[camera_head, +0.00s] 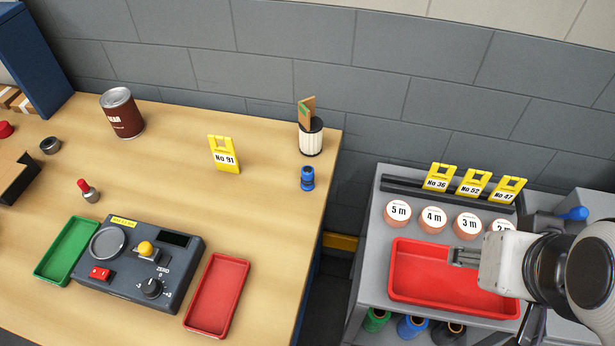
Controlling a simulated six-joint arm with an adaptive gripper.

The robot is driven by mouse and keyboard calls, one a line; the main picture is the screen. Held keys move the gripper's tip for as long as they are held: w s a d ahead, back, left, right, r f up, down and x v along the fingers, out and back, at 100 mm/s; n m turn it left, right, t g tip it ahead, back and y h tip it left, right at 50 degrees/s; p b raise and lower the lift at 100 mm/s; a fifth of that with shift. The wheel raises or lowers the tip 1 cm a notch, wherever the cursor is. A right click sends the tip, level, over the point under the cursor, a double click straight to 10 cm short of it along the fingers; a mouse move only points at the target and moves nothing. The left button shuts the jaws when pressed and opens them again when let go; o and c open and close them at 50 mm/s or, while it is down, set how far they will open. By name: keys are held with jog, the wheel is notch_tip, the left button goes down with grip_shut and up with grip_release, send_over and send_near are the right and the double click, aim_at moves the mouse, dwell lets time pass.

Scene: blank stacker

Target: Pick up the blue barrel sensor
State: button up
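A small blue barrel-shaped piece (307,178), which looks like the blue barrel sensor, stands upright near the right edge of the wooden table. It is in front of a white ribbed cup. My gripper (458,257) is at the right, over the red tray on the grey cart, well apart from the blue piece. Its fingers point left. They are too small to tell whether they are open or shut, and I see nothing held in them.
The wooden table (270,215) carries the white cup (311,141), a yellow No 91 tag (224,154), a brown can (122,114), a control box (185,245), a green tray (66,250) and a red tray (218,294). A gap separates it from the cart (368,255), which holds another red tray (440,305).

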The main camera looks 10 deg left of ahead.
jog(key=w+d+n+t, duration=0.2)
jog(key=w+n+t, duration=0.1)
jog(key=w, duration=1.3)
jog(key=w+a+f+n+t+y, duration=0.1)
jog(key=w+a+n, duration=0.15)
jog(key=w, duration=0.25)
jog(key=w+a+f+n+t+y, duration=0.1)
jog(key=w+a+f, duration=0.1)
jog(key=w+a, duration=0.3)
jog(key=n+g+y, duration=0.4)
jog(key=n+y, duration=0.3)
jog(key=y, duration=0.8)
send_over(313, 174)
jog(key=v, duration=0.3)
notch_tip(313, 174, down, 9)
jog(key=shift+d+r, duration=0.2)
jog(key=shift+s+f, duration=0.1)
jog(key=shift+s, duration=0.05)
jog(key=shift+f, duration=3.05)
